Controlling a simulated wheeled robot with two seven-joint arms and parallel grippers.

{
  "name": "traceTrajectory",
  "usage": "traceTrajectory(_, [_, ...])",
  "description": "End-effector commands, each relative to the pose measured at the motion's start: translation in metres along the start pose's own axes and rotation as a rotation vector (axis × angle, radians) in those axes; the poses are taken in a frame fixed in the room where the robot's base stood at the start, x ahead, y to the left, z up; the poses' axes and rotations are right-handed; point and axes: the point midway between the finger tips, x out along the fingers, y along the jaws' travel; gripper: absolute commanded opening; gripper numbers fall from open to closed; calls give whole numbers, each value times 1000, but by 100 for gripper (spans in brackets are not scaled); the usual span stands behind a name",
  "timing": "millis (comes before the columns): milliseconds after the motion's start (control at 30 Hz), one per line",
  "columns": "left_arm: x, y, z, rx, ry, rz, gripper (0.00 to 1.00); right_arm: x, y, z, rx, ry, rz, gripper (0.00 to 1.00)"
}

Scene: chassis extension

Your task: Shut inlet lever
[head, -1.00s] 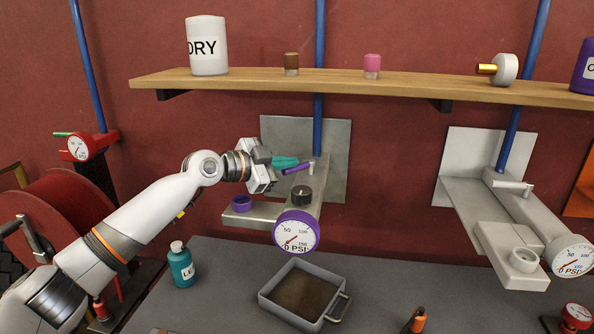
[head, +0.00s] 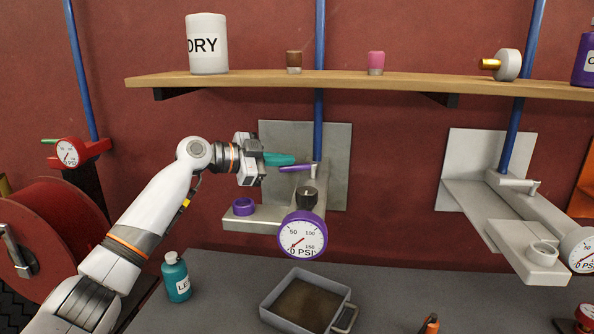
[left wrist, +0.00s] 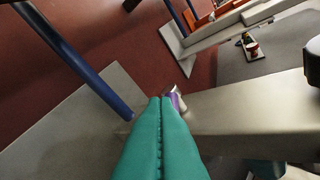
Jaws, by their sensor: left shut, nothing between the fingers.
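The purple inlet lever (head: 294,169) sticks out to the left from the pipe fitting below the blue pipe, in front of a grey wall plate. My left gripper (head: 289,160) has teal fingers, closed together with nothing between them. In the head view its tips are just above the lever; I cannot tell whether they touch it. In the left wrist view the shut fingertips (left wrist: 161,99) lie beside the purple lever (left wrist: 177,101), which is partly hidden behind them. My right gripper is not in view.
A purple-rimmed gauge (head: 302,235), a dark knob (head: 307,197) and a purple ring (head: 243,206) sit on the grey fitting below the lever. A wooden shelf (head: 350,82) runs above. A teal bottle (head: 177,280) and a metal tray (head: 345,297) stand on the bench.

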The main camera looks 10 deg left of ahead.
Motion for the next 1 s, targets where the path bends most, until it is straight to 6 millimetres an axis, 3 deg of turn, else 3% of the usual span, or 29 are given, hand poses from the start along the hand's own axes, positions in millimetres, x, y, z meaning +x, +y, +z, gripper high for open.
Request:
traceTrajectory(500, [5, 16, -11, -1, 3, 0, 0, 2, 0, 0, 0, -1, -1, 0])
traceTrajectory(1000, [6, 17, -12, 0, 5, 0, 0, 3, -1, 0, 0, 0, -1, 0])
